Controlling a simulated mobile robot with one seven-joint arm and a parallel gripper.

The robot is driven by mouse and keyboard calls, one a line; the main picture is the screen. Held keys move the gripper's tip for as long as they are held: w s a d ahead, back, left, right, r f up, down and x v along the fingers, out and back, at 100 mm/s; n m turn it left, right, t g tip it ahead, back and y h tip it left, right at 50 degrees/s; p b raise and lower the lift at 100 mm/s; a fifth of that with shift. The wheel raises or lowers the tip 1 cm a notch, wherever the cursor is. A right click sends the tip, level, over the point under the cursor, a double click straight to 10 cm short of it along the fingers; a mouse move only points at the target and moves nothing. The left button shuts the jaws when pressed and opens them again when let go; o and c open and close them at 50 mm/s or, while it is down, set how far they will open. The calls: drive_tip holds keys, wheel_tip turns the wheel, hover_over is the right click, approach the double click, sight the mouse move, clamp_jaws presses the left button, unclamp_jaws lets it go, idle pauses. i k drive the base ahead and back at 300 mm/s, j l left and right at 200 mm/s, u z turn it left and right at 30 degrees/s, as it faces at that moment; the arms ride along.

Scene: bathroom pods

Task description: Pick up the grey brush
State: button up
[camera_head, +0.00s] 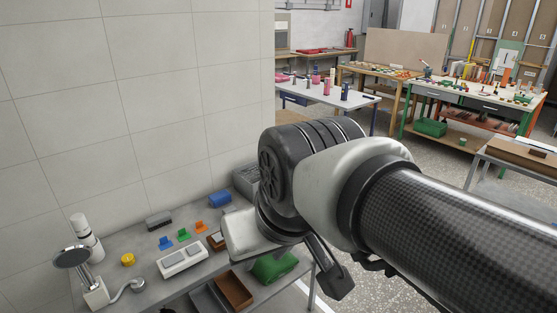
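A small dark grey block-like thing (158,219) lies at the back of the grey table, close to the tiled wall. It may be the grey brush, but it is too small to be sure. My gripper (338,284) hangs at the table's right end, well to the right of that grey thing and apart from it. Only a dark finger part shows below my wrist. The rest is hidden by my arm, so its opening and anything in it cannot be seen.
The grey table (133,243) holds a shower head (72,257), a white bottle (87,238), a yellow piece (127,259), blue, green and orange pieces, a white tray (183,260), a brown brush-like thing (216,241) and a blue roll (220,198). Bins sit below. The tiled wall stands behind.

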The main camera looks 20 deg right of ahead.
sight(158, 220)
drive_tip(key=z, duration=5.05)
drive_tip(key=u, duration=5.15)
drive_tip(key=i+u, duration=0.35)
drive_tip(key=i, duration=0.2)
